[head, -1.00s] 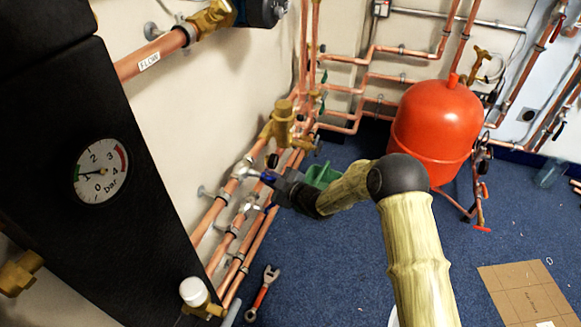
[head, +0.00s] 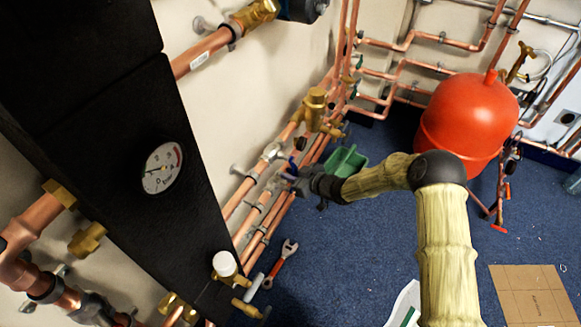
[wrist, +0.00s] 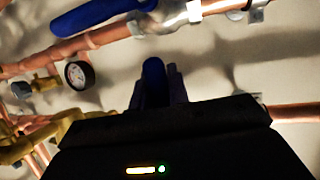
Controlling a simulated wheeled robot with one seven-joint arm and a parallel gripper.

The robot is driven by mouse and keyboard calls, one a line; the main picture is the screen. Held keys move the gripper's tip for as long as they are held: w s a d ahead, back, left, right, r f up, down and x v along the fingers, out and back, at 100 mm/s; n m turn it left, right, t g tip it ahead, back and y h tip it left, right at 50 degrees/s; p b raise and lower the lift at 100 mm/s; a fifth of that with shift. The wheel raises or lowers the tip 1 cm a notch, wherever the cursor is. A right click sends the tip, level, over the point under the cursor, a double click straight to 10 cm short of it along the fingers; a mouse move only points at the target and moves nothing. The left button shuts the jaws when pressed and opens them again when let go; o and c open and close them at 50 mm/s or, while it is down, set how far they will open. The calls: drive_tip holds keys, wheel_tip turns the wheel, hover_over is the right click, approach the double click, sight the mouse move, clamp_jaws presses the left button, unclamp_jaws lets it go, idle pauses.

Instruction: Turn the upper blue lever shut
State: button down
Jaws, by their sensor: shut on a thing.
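The upper blue lever (wrist: 153,82) stands between the fingers of my gripper (wrist: 155,92) in the wrist view. My gripper is shut on it, and the lever points roughly across the pipe's line. In the head view a small part of the blue lever (head: 292,163) shows at the tip of my gripper (head: 289,176), close to the wall pipes. Its valve body is mostly hidden by my gripper. The wrist view seems upside down. A second blue lever (wrist: 95,16) lies along its pipe at the top there, beside a silver valve, apart from my fingers.
A dark round gauge (wrist: 78,75) and brass fittings (wrist: 35,140) are near my gripper. A brass valve (head: 315,108) rises beyond the copper pipes. The black panel (head: 110,130) is at left.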

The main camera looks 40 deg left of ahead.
drive_tip(key=shift+s, duration=0.35)
drive_tip(key=shift+s+f, duration=0.1)
drive_tip(key=shift+f, duration=0.05)
drive_tip(key=c, duration=1.3)
unclamp_jaws()
drive_tip(key=shift+c, duration=0.2)
drive_tip(key=shift+d, duration=0.15)
drive_tip(key=shift+d+r+p, duration=0.25)
drive_tip(key=shift+p, duration=0.05)
drive_tip(key=p+v, duration=0.4)
drive_tip(key=v, duration=1.2)
drive_tip(key=shift+w+d+r, duration=0.2)
drive_tip(key=shift+w+d, duration=0.05)
drive_tip(key=shift+w, duration=0.1)
